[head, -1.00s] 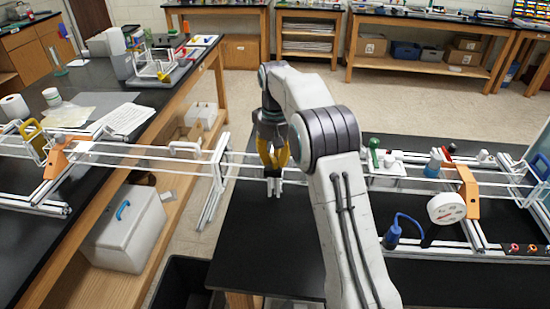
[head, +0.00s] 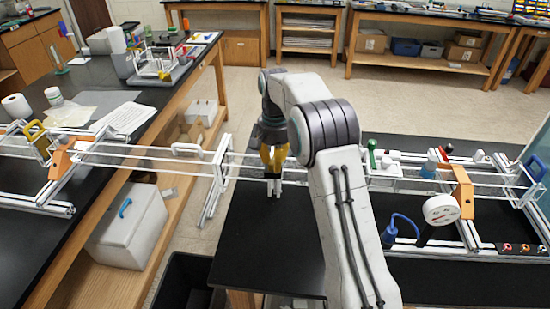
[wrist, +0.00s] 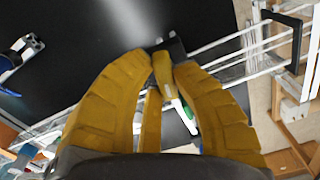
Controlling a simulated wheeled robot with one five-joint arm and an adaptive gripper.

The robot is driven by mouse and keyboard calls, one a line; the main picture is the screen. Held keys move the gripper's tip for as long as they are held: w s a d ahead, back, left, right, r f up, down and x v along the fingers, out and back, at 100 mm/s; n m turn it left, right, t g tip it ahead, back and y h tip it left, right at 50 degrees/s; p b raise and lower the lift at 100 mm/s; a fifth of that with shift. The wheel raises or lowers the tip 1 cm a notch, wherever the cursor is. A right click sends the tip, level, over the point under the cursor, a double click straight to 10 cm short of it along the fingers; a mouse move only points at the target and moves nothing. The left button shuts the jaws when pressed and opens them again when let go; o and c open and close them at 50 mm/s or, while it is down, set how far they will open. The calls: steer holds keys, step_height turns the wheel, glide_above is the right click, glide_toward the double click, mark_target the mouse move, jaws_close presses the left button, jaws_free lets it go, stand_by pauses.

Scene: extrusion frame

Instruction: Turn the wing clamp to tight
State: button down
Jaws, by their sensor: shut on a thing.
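My gripper (head: 273,168) is at the middle of the white extrusion frame (head: 253,172), pointing down. In the wrist view its yellow fingers (wrist: 164,68) come together on a small yellowish piece, which I take to be the wing of the wing clamp (wrist: 163,84). The fingers cover much of it. A dark block lies beside their tips, and a pale post runs just below them. In the head view the clamp is mostly hidden by the fingers, so its tightness cannot be read there.
Long white rails (head: 130,150) run left and right of my gripper. A white dial gauge (head: 441,209) and an orange bracket (head: 463,192) stand at the right. The black tabletop (head: 262,240) in front is clear.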

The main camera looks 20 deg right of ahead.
steer(key=shift+s+m, duration=0.1)
steer(key=shift+m, duration=1.5)
steer(key=shift+m+p, duration=0.3)
steer(key=c, duration=1)
jaws_free()
steer(key=shift+r, duration=0.1)
step_height(320, 180, up, 12)
steer(key=shift+f, duration=0.15)
